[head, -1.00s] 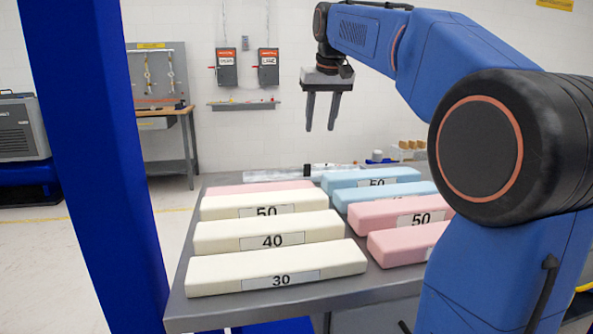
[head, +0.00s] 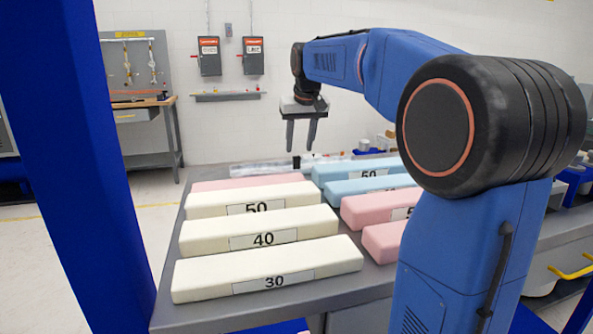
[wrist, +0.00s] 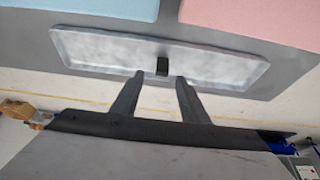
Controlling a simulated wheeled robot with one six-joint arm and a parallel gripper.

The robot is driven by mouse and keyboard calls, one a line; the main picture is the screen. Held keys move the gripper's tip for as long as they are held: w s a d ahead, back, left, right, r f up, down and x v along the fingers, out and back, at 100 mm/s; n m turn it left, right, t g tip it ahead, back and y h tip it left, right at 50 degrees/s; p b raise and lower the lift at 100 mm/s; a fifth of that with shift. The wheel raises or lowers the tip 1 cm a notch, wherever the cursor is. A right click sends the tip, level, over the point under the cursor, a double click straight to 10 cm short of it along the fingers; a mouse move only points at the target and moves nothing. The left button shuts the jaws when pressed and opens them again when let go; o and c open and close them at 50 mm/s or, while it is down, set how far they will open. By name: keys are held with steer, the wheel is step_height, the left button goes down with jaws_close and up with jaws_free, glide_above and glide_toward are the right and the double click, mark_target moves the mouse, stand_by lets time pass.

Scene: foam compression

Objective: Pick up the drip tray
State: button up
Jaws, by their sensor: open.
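The drip tray (wrist: 105,50) is a long, shallow, pale metal tray with a raised rim and a small black block at the middle of its long side. In the wrist view it lies on the grey table, its long side across the picture. In the head view the tray (head: 262,168) is at the far edge of the table, behind the foam blocks. My gripper (head: 299,149) is open and empty, pointing down above the far part of the table. In the wrist view my gripper's fingertips (wrist: 160,75) appear on either side of the black block; contact cannot be told.
Cream foam blocks (head: 268,268) marked 30, 40 and 50 fill the table's near left. Pink blocks (head: 375,207) and blue blocks (head: 358,170) lie to the right. A bare strip of grey table (head: 335,297) runs along the front edge. Small items stand at the back right.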

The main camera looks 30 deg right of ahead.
mark_target(297, 157)
steer(key=shift+a+x, duration=0.2)
steer(key=shift+x, duration=2.75)
jaws_close()
